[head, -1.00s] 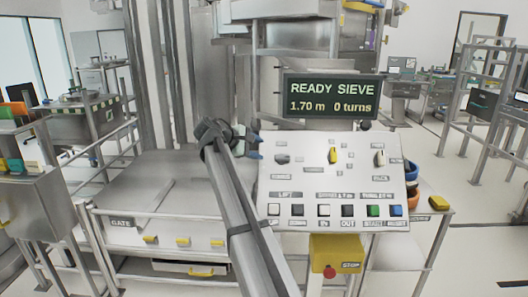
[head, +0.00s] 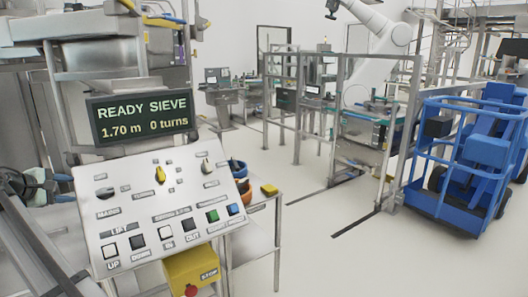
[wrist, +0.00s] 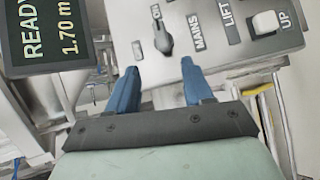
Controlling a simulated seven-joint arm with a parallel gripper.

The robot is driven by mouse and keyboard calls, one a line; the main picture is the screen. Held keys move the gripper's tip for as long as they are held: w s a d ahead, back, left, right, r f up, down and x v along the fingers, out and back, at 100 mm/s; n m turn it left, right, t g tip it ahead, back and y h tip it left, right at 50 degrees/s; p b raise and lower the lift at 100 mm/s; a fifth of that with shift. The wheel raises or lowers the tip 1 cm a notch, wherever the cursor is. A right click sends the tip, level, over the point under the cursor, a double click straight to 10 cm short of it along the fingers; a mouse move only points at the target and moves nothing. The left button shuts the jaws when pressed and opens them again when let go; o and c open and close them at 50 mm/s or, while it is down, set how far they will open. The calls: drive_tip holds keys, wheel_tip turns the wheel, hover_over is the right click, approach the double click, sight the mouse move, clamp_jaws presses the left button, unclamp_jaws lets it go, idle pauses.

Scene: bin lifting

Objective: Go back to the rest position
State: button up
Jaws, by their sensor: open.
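My gripper (head: 65,185) is at the left edge of the head view, beside the left side of a sloped white control panel (head: 133,180). In the wrist view its two blue fingers (wrist: 160,85) stand apart with nothing between them. The panel (wrist: 180,20) lies beyond the fingertips there, with the dark MAINS knob (wrist: 157,38) just ahead of them. Whether the fingertips touch the panel I cannot tell. My forearm is mostly cut off at the lower left of the head view.
A display (head: 142,117) above the panel reads READY SIEVE, 1.70 m, 0 turns. A yellow STOP box (head: 205,268) hangs below the panel. A side table (head: 262,205) stands behind. Open floor lies to the right, with railings and a blue wheeled frame (head: 425,150) beyond.

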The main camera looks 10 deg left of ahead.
drive_tip(key=s+d+f+m+g+y, duration=0.25)
drive_tip(key=s+f, duration=0.25)
drive_tip(key=f, duration=0.4)
drive_tip(key=s+d+f+m+g+y, duration=0.1)
drive_tip(key=s+d+f+m+g, duration=0.25)
drive_tip(key=f, duration=0.65)
drive_tip(key=w+d+f+m+g+h, duration=0.25)
drive_tip(key=d+f+m+g, duration=0.2)
drive_tip(key=d+f, duration=2.5)
drive_tip(key=s+d+f+m+g+h, duration=0.1)
drive_tip(key=s+d+f, duration=0.1)
drive_tip(key=d+f, duration=0.55)
drive_tip(key=s+d+f+m+g, duration=0.1)
drive_tip(key=s+d+f+m, duration=0.2)
drive_tip(key=d, duration=0.7)
drive_tip(key=s+d+f+g+h, duration=0.1)
drive_tip(key=s+d+f+g, duration=0.1)
drive_tip(key=d+f, duration=0.55)
drive_tip(key=s+d+f+m+g, duration=0.1)
drive_tip(key=s+d+f+m, duration=0.1)
drive_tip(key=s+d, duration=0.3)
drive_tip(key=s+d+f+m+g+y, duration=0.1)
drive_tip(key=s+d, duration=0.4)
drive_tip(key=d, duration=0.6)
drive_tip(key=s+d+f+m+g, duration=0.2)
drive_tip(key=s+d+f+m, duration=0.2)
drive_tip(key=d, duration=0.5)
drive_tip(key=shift+s+f, duration=0.4)
drive_tip(key=shift+s, duration=0.5)
